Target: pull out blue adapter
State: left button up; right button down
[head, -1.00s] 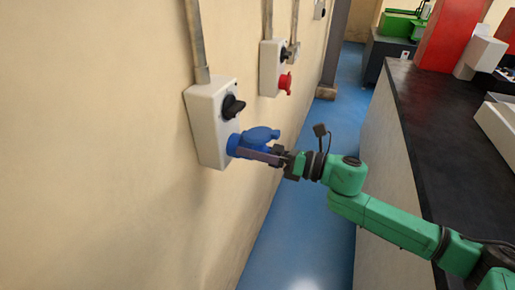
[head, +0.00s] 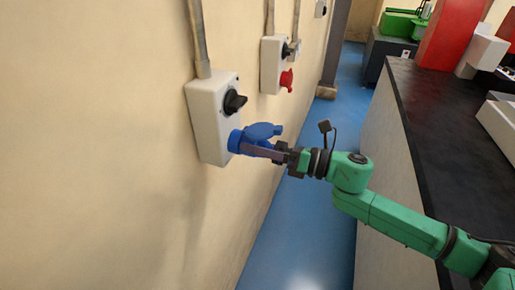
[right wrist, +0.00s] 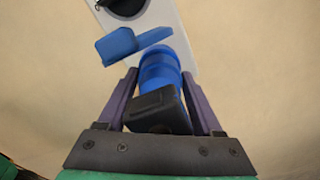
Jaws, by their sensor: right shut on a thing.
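The blue adapter (head: 240,141) is at the lower front of the white switch box (head: 208,122) on the left wall. Its blue lid (head: 264,130) sticks out above the gripper. My right gripper (head: 258,150) is shut on the adapter, with one finger along its side. In the right wrist view, the adapter (right wrist: 160,68) lies between the two purple fingers, with the lid (right wrist: 130,45) above left and the switch box (right wrist: 172,18) behind. I cannot tell whether the adapter is still seated in the box. My left gripper is not in view.
A black rotary knob (head: 234,101) sits on the box just above the adapter. A second box (head: 272,65) with a red socket (head: 286,80) is farther along the wall. A dark-topped counter (head: 430,130) stands on the right. The blue floor (head: 305,225) between is clear.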

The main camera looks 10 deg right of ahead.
jog(key=shift+b+v, duration=0.65)
jog(key=shift+v, duration=0.4)
jog(key=shift+d+f+b, duration=0.1)
jog(key=shift+d+b, duration=0.05)
jog(key=shift+b, duration=0.3)
jog(key=shift+s+d+b, duration=0.3)
jog(key=shift+s, duration=0.05)
jog(key=shift+b, duration=0.35)
jog(key=b+v, duration=0.5)
jog(key=b, duration=0.9)
jog(key=shift+b, duration=0.35)
